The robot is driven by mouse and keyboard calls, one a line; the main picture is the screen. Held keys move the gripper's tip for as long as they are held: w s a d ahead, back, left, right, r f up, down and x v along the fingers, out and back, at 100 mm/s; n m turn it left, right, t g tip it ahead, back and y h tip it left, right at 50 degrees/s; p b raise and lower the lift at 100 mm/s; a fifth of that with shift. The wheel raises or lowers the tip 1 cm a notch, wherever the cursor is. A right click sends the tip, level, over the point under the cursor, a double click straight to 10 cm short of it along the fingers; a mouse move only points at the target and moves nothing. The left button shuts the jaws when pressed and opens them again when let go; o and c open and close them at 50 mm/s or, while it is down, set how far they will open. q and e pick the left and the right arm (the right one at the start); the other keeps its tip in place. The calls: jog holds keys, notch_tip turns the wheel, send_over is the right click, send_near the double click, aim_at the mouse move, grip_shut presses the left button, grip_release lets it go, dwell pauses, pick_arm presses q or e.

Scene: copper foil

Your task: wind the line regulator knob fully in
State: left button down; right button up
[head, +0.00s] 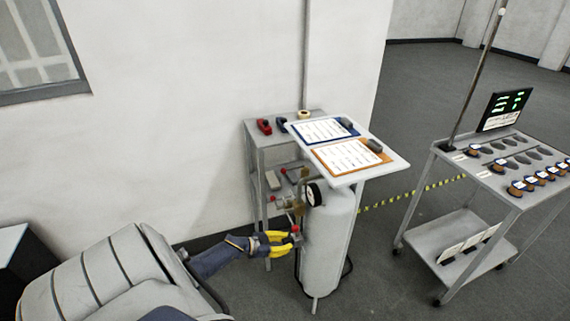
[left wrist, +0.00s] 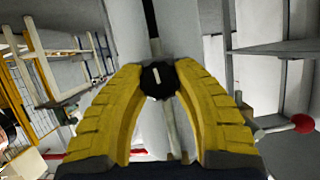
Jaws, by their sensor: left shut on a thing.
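The line regulator knob (left wrist: 158,77) is round and black with a white mark on its face, and sits between my fingertips in the left wrist view. My left gripper (left wrist: 159,80) has yellow ribbed fingers, closed on the knob's two sides. In the head view the left gripper (head: 291,243) reaches from the left to the front of a white cylinder (head: 328,245). The knob is hard to make out there, hidden by the fingers. A round gauge (head: 314,194) is at the cylinder's top left. My right gripper is not in view.
A small red part (head: 295,229) shows just above the fingertips. A grey shelf stand (head: 255,160) is behind the cylinder, and a board with clipboards (head: 347,143) overhangs it. A trolley (head: 450,166) stands at right, with open floor between.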

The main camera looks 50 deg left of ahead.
pick_arm(q)
jog(key=m+t+y, duration=0.1)
jog(key=m, duration=0.1)
jog(key=shift+d+m, duration=0.1)
jog(key=shift+m, duration=0.2)
jog(key=shift+m+t+y, duration=0.4)
jog(key=shift+m+y, duration=0.4)
jog(key=shift+m, duration=0.2)
jog(key=c, duration=0.9)
grip_release()
jog(key=v, duration=1.2)
jog(key=shift+o, duration=0.2)
jog(key=shift+s, duration=0.1)
